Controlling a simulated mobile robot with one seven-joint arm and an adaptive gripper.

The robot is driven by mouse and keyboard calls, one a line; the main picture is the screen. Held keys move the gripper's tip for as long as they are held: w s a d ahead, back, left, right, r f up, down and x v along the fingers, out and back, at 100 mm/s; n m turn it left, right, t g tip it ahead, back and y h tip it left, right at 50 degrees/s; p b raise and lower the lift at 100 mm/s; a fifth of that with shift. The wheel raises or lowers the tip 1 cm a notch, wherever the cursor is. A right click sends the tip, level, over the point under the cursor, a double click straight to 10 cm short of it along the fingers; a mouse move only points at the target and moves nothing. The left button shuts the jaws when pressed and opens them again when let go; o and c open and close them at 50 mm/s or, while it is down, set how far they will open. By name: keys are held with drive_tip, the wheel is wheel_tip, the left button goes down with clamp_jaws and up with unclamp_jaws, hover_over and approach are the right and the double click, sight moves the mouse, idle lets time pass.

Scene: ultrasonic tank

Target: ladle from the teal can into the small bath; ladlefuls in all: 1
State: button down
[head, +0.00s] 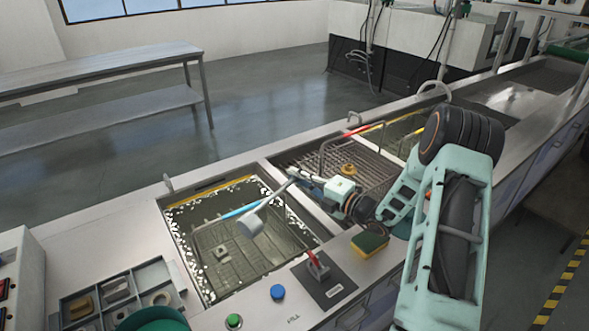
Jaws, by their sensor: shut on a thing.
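My gripper (303,177) is shut on the handle of a ladle. The pale grey ladle cup (250,226) hangs over the nearest bath (178,224), at the lower left of the gripper. I cannot tell whether the cup holds liquid or touches the surface. The bath holds clear liquid with white specks along its edges, and a basket with a blue-gripped handle (240,211) lies in it. A dark teal round can (153,319) stands at the bottom left, cut off by the picture edge, its contents not clear.
A second bath right of it has a wire rack (301,158) with a brass part (347,169) and a red-gripped handle. A yellow-green sponge (370,241), a red lever (314,262), a blue knob (278,292) and a green button (234,321) are in front. A parts tray (113,287) sits left.

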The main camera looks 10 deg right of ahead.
drive_tip(key=shift+w+d+f+m, duration=0.1)
drive_tip(key=shift+f+m, duration=0.6)
drive_tip(key=shift+f, duration=0.5)
drive_tip(key=shift+w+d+f+m, duration=0.1)
drive_tip(key=shift+f+m, duration=0.6)
drive_tip(key=shift+f, duration=0.45)
drive_tip(key=shift+r, duration=0.2)
